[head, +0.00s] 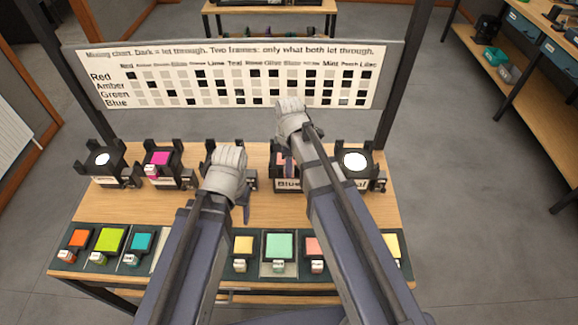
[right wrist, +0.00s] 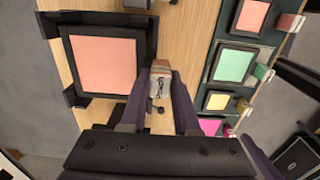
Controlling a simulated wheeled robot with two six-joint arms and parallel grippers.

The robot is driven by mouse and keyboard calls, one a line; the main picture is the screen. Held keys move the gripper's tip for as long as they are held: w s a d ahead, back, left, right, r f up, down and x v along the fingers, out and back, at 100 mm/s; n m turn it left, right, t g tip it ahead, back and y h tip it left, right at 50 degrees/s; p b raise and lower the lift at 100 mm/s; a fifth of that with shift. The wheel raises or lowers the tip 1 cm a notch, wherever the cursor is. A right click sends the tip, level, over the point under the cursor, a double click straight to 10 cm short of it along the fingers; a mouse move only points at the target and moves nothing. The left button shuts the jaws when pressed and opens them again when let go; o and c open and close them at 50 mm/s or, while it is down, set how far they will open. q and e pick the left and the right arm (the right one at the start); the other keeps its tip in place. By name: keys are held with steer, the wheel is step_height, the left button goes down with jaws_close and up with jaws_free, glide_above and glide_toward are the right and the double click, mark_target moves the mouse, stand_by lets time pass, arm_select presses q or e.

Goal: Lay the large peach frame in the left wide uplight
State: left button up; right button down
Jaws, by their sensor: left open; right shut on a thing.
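A large peach frame (right wrist: 103,62), dark-rimmed with a peach sheet, lies over a black uplight (right wrist: 48,22) in the right wrist view. My right gripper (right wrist: 160,85) is shut on this frame's pale tab (right wrist: 160,78). I cannot tell whether the frame rests fully in the uplight. In the head view the frame (head: 281,158) is mostly hidden behind my right gripper (head: 288,135), at an uplight with a label starting "Blue" (head: 287,184). My left gripper (head: 232,180) is open, in front of another uplight (head: 210,146) that it largely hides.
A lit uplight (head: 355,160) stands at right; another (head: 102,158) and one with a magenta frame (head: 162,158) stand at left. A front rack holds several colour frames, including mint (head: 279,246) and another peach one (head: 313,247). A chart board (head: 230,75) stands behind the table.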

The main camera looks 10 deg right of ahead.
steer(key=shift+f+b, duration=0.75)
steer(key=shift+f, duration=0.15)
steer(key=c, duration=0.6)
jaws_free()
steer(key=shift+r, duration=0.1)
steer(key=shift+o, duration=0.2)
steer(key=shift+r, duration=0.15)
step_height(320, 180, up, 8)
steer(key=p, duration=0.8)
steer(key=shift+f, duration=0.2)
steer(key=shift+r, duration=0.1)
step_height(320, 180, up, 7)
steer(key=p, duration=0.7)
